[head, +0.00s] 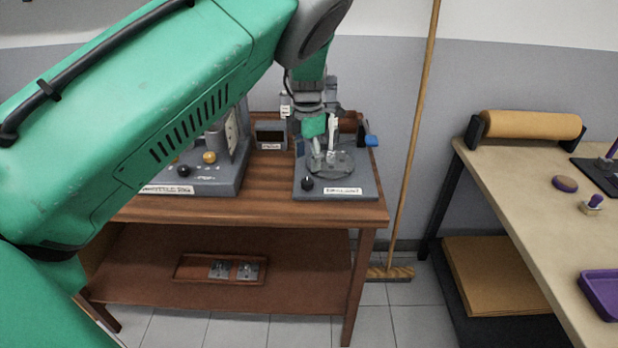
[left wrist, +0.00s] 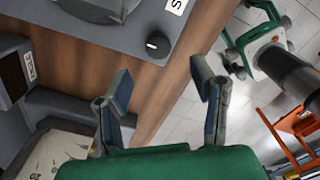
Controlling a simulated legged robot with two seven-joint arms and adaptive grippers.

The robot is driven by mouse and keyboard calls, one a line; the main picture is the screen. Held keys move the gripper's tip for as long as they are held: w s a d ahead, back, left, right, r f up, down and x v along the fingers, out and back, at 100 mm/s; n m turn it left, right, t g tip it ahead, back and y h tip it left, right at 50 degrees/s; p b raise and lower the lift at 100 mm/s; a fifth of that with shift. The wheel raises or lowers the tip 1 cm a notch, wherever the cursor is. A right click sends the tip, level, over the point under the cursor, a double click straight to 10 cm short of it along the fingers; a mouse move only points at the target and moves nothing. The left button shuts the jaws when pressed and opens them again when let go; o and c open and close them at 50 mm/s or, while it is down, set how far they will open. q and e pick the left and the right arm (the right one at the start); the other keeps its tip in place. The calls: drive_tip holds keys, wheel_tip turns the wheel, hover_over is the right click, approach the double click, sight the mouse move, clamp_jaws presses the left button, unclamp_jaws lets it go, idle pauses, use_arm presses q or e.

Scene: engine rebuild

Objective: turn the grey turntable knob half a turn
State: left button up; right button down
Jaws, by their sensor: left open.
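The turntable knob (head: 307,184) is a small dark round knob at the front left corner of the grey turntable base (head: 358,188). In the left wrist view the knob (left wrist: 157,45) shows a white mark, and part of the round turntable (left wrist: 97,8) is cut off by the top edge. My left gripper (head: 314,128) points down above the back of the turntable unit; its fingertips are hard to make out there. In the left wrist view my left gripper (left wrist: 162,86) is open and empty, with the knob beyond its fingertips, apart from them. My right gripper is not seen.
A grey control unit (head: 205,180) stands left of the turntable on the wooden table, with a small dark-faced box (head: 270,134) behind. A broom (head: 410,140) leans at the table's right. A workbench (head: 530,200) stands farther right. Bare wood (head: 265,195) lies between the units.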

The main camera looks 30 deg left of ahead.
sight(308, 180)
use_arm(q)
wheel_tip(308, 180, down, 7)
drive_tip(key=shift+w+a+f+p, duration=0.1)
drive_tip(key=shift+w+a+p, duration=0.05)
drive_tip(key=shift+p, duration=0.15)
drive_tip(key=shift+f, duration=0.25)
drive_tip(key=c, duration=1.1)
